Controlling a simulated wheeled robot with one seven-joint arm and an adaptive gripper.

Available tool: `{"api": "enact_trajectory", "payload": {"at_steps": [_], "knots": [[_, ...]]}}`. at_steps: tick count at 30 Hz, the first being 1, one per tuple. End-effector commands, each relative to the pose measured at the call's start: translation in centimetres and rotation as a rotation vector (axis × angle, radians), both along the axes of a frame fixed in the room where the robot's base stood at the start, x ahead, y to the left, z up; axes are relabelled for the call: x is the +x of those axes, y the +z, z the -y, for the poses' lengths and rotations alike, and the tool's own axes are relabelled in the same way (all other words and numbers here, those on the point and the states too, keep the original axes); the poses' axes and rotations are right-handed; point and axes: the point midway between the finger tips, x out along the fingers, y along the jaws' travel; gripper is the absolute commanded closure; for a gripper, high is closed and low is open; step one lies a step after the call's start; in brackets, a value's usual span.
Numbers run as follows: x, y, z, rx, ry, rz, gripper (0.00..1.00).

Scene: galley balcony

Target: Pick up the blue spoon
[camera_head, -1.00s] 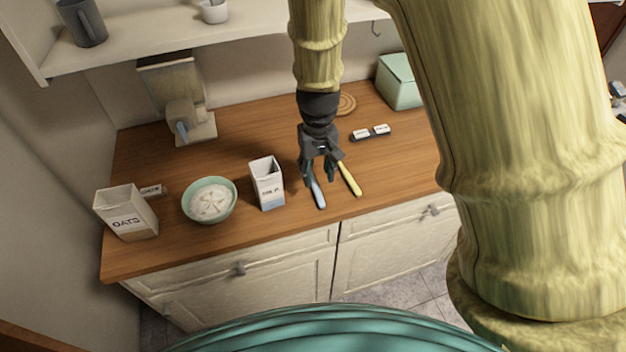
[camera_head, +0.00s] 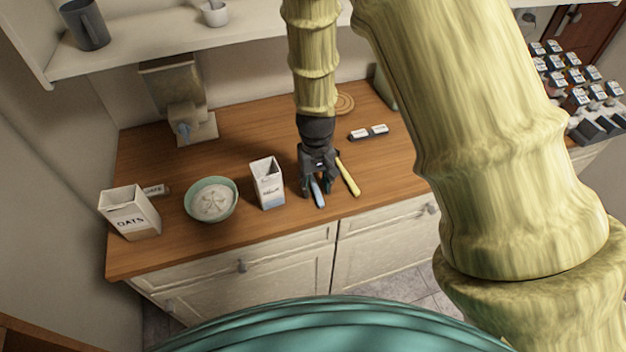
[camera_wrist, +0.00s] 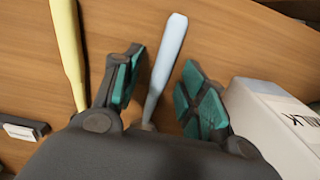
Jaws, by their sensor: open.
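The blue spoon (camera_head: 318,193) lies on the wooden counter, right of the milk carton. In the wrist view the light-blue handle (camera_wrist: 167,62) runs between the two fingers, touching neither as far as I can see; its other end is hidden behind my gripper's body. My gripper (camera_head: 317,188) points down over the spoon, low to the counter. In the wrist view its green-padded fingers (camera_wrist: 160,88) are apart, one on each side of the handle. A yellow utensil (camera_head: 348,176) lies just to the right of the spoon in the head view.
The milk carton (camera_head: 267,183) stands close to my gripper's left and shows beside a finger in the wrist view (camera_wrist: 270,115). A bowl (camera_head: 232,210) and an oats box (camera_head: 130,213) stand farther left. Small labelled blocks (camera_head: 368,132) lie behind. The counter's front edge is near.

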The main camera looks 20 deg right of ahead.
Motion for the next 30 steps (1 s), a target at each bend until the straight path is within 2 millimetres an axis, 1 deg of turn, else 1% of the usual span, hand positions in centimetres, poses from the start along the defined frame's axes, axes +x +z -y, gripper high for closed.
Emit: {"api": "enact_trajectory", "payload": {"at_steps": [7, 8, 12, 14, 15, 25, 30], "knots": [[0.01, -0.07, -0.01, 0.0, 0.0, 0.0, 0.58], [0.01, -0.08, -0.01, 0.0, 0.0, 0.0, 0.62], [0.01, -0.07, -0.01, 0.0, 0.0, 0.0, 0.87], [0.01, -0.07, -0.01, 0.0, 0.0, 0.0, 0.98], [0.01, -0.07, -0.01, 0.0, 0.0, 0.0, 1.0], [0.02, 0.01, -0.02, 0.0, 0.0, 0.001, 1.0], [0.07, 0.65, -0.03, 0.0, 0.0, 0.001, 1.0]]}}
